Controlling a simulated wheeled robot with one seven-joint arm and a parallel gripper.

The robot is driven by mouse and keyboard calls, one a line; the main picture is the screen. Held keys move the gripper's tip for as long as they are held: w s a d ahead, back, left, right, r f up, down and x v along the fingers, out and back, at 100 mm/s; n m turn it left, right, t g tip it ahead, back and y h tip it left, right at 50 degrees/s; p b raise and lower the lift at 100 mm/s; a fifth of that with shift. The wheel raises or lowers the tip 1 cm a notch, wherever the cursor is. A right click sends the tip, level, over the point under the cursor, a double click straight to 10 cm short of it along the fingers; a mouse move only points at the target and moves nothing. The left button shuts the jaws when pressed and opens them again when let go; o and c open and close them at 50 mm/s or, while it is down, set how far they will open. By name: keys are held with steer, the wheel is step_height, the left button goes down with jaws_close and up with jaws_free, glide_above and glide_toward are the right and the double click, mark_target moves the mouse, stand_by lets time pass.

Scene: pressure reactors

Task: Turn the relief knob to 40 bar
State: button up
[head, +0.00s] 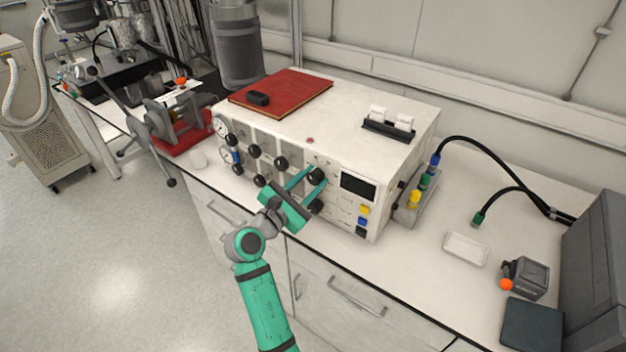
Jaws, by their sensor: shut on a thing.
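A white control box (345,115) stands on the bench, its front panel facing me. The panel has pressure gauges (221,127) at its left end and several black knobs, one of them the knob (281,163) left of my gripper. My gripper (309,178) is at the right part of the panel, its green fingers shut on a black knob (317,175) in the upper row. Another black knob (316,206) sits just below it, partly behind the gripper. The labels and scale marks are too small to read, so I cannot tell the knob's setting.
A dark display (358,187) and coloured sockets (364,210) lie right of the gripper. A red book (282,92) lies on the box. Black cables (490,150), a white tray (465,249) and a grey device (528,277) are on the bench at right. Drawer handles (345,297) stick out below.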

steer(key=shift+f, duration=0.1)
steer(key=o, duration=1)
steer(key=shift+o, duration=0.2)
steer(key=v, duration=1)
steer(key=shift+s+a, duration=0.2)
steer(key=shift+s, duration=0.15)
